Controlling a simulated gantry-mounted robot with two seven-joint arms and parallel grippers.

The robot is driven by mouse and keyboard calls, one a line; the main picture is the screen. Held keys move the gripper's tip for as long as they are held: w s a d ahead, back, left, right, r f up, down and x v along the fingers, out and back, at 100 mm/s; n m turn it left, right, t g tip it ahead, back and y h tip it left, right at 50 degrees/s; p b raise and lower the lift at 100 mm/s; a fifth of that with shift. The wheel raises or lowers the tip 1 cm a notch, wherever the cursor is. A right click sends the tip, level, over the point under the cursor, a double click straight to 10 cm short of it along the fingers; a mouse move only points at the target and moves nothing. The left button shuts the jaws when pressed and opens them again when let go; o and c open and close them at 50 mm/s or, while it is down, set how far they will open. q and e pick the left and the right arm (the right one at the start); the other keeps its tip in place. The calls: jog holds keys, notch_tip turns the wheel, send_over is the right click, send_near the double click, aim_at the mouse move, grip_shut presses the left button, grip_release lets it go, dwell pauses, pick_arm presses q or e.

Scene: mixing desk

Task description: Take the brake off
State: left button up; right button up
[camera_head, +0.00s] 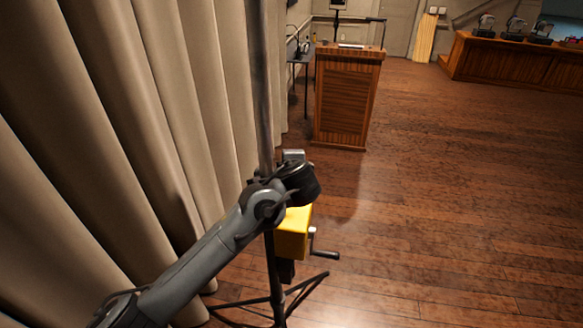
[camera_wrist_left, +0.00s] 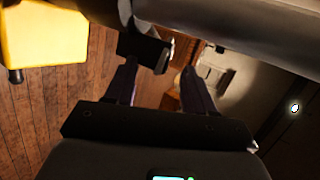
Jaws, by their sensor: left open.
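A yellow box (camera_head: 294,234) with a dark crank handle (camera_head: 324,254) is mounted on a black stand (camera_head: 276,285). My left arm reaches across the stand from the lower left, and its wrist hides the box's upper part. In the left wrist view, the yellow box (camera_wrist_left: 45,35) is at the upper left. My left gripper (camera_wrist_left: 159,67) is open. A dark block with a metallic end (camera_wrist_left: 150,48) lies just beyond the finger on the left; I cannot tell whether it is the brake or whether they touch. My right gripper is not in view.
A beige curtain (camera_head: 105,130) hangs close along the left. The stand's pole (camera_head: 260,80) rises beside my wrist, and its legs spread on the floor. A wooden lectern (camera_head: 343,100) stands farther back. The wooden floor (camera_head: 450,200) to the right is clear.

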pick_arm(q)
jog(key=shift+v, duration=2)
